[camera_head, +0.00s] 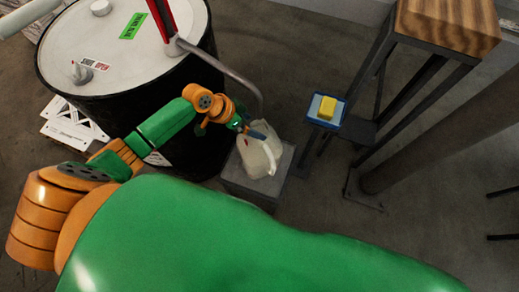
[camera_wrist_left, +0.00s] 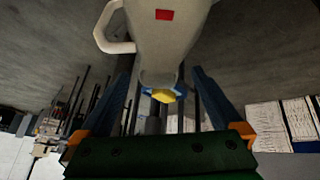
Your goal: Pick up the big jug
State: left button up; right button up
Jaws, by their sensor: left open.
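The big jug (camera_head: 259,157) is whitish and translucent, and stands on a low grey block beside the black drum. In the left wrist view the jug (camera_wrist_left: 168,35) fills the top middle, with its loop handle to the left and a small red label. My left gripper (camera_head: 256,133) is at the jug's upper part in the head view. Its two blue fingers are spread wide in the left wrist view, with the jug's narrow end between them. Whether either finger touches the jug cannot be told. My right gripper is not in view.
The grey block (camera_head: 235,181) holds the jug. A large black drum (camera_head: 60,84) with a white top stands left, with a red and grey pump and curved pipe near my arm. A yellow item in a blue tray (camera_head: 326,108) and a wood-topped stand (camera_head: 447,22) are right.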

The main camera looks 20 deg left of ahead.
pick_arm(q)
jog(key=x, duration=0.2)
jog(key=shift+w+d+f, duration=0.1)
jog(key=shift+w+f, duration=0.05)
jog(key=shift+f, duration=0.1)
grip_shut()
jog(key=shift+r, duration=0.1)
